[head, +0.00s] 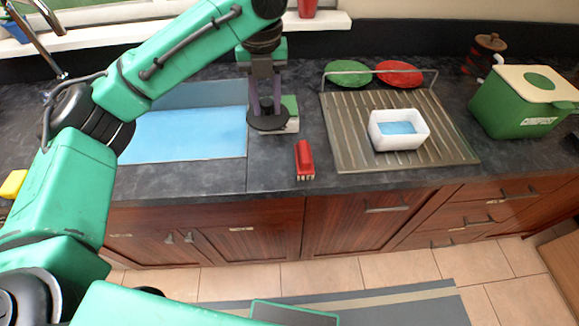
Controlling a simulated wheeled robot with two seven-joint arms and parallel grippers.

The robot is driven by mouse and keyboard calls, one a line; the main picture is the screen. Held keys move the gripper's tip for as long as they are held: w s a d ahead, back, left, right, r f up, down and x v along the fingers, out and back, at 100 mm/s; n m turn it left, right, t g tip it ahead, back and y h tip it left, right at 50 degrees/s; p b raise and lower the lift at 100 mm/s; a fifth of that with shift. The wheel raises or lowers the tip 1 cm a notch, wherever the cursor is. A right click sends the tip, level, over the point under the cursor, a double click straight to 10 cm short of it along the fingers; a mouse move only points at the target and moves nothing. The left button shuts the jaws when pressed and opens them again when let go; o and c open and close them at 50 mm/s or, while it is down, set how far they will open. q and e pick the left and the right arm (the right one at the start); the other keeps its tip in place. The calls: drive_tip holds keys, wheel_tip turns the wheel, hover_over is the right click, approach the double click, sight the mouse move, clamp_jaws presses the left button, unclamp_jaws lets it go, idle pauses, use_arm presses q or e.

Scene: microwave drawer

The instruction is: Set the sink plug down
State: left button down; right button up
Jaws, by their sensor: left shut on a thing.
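The sink plug (267,123) is a dark round disc. My left gripper (266,104) points down and is shut on it. The plug is over the strip of dark worktop just right of the blue sink basin (185,135), near the basin's right edge. It partly covers a green and white block (291,112) behind it. I cannot tell whether the plug touches the worktop or the block. My right gripper is not in view.
A red brush (304,158) lies near the worktop's front edge. To the right is a ribbed drying board (350,142) with a white tub (399,130) on it. A green compost bin (515,110) stands at far right. Bare worktop (272,160) lies left of the brush.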

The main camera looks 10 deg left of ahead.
use_arm(q)
drive_tip(key=b, duration=0.1)
approach(268, 166)
drive_tip(key=shift+s+d+f+p, duration=0.15)
drive_tip(key=shift+f+p, duration=0.1)
drive_tip(key=shift+f, duration=0.2)
drive_tip(key=shift+w+d+f+p, duration=0.1)
drive_tip(key=shift+f+p, duration=0.1)
drive_tip(key=shift+f, duration=0.3)
drive_tip(key=f, duration=0.4)
drive_tip(key=shift+a, duration=0.4)
drive_tip(key=shift+d+f, duration=0.1)
drive_tip(key=shift+d, duration=0.1)
drive_tip(key=c, duration=0.6)
unclamp_jaws()
drive_tip(key=shift+a, duration=0.1)
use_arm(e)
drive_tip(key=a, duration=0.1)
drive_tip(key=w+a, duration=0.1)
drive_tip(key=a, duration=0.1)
use_arm(q)
drive_tip(key=shift+r, duration=0.5)
wheel_tip(268, 166, up, 11)
drive_tip(key=shift+r+b, duration=0.15)
drive_tip(key=shift+b, duration=0.3)
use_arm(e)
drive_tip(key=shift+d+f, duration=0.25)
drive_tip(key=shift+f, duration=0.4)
